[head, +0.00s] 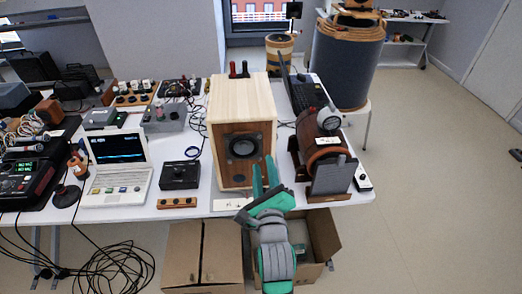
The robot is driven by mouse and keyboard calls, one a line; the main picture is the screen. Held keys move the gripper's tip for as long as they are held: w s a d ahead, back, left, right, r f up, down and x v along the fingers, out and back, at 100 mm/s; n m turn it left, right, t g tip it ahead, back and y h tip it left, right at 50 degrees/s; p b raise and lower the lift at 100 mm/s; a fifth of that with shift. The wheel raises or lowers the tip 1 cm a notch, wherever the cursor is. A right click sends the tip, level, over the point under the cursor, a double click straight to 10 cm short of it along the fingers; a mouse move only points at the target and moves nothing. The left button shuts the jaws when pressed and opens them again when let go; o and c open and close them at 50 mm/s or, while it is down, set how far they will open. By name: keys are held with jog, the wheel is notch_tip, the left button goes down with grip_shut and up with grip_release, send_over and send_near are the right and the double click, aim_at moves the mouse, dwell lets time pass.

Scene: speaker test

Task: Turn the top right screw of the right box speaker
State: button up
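A pale wooden box speaker (257,100) stands upright on the white table, with a darker wood front panel and a round black cone (243,146). It is the only box-shaped speaker I can make out. Its screws are too small to tell at this size. My gripper (263,163), with teal fingers, points up in front of the speaker's lower right front. The fingers look a little apart with nothing between them. They hide part of the lower right of the front; I cannot tell whether they touch it.
A dark brown barrel-shaped device (321,143) stands close on the right. A black box (180,175) and a laptop (118,180) are on the left. Cables (112,262) lie on the floor at left.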

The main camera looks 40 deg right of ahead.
aim_at(260, 137)
jog(key=w+d+n, duration=0.2)
jog(key=w+n, duration=0.1)
jog(key=n, duration=0.8)
jog(key=w+d+n, duration=0.2)
jog(key=w+n, duration=0.1)
jog(key=n, duration=0.8)
jog(key=w+d+n, duration=0.1)
jog(key=w+n, duration=0.2)
jog(key=n, duration=0.8)
jog(key=shift+w+d, duration=0.2)
jog(key=shift+d, duration=0.2)
grip_shut()
